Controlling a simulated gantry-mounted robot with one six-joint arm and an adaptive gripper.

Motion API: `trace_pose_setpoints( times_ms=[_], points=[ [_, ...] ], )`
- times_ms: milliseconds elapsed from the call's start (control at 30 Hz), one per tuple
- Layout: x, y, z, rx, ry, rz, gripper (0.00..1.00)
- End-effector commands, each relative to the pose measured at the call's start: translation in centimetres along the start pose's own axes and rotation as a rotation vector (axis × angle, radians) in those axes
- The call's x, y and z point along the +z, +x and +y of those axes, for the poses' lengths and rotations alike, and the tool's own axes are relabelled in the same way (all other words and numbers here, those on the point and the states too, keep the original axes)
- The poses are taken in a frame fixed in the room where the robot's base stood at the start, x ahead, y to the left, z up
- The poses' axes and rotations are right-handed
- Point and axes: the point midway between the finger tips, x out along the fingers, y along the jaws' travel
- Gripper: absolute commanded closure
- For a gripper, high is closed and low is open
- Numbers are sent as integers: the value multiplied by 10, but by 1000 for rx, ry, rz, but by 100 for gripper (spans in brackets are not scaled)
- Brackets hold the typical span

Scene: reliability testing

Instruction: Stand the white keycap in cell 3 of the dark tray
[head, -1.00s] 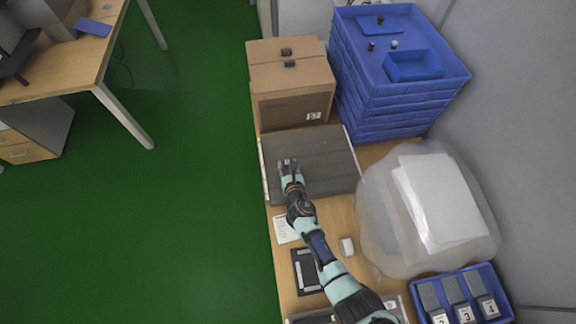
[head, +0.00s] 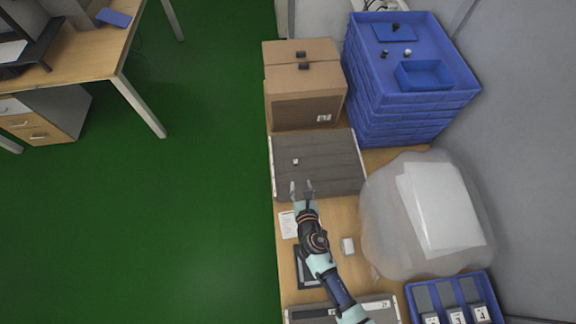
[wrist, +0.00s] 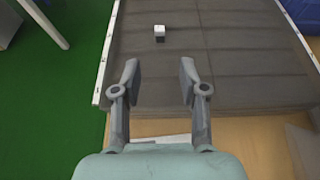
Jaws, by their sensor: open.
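My gripper (head: 302,186) is open and empty at the mat's near edge, short of the keycap. Its fingers are spread apart in the wrist view (wrist: 158,72).
A cardboard box (head: 305,95) and stacked blue crates (head: 410,105) stand behind the mat. A bulging clear bag (head: 385,220) lies on the right. A blue bin (head: 495,290) holds grey blocks with numbers.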

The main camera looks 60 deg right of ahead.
Motion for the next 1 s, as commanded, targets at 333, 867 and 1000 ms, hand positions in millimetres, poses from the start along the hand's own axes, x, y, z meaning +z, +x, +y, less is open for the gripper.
trace_pose_setpoints(
  times_ms=[333, 867, 1000],
  points=[
    [3, 1, 2, 1, 17, -3, 57],
    [223, -243, 266, 96, 2295, 886, 57],
    [229, -308, 285, -43, 2428, 1170, 57]
  ],
)
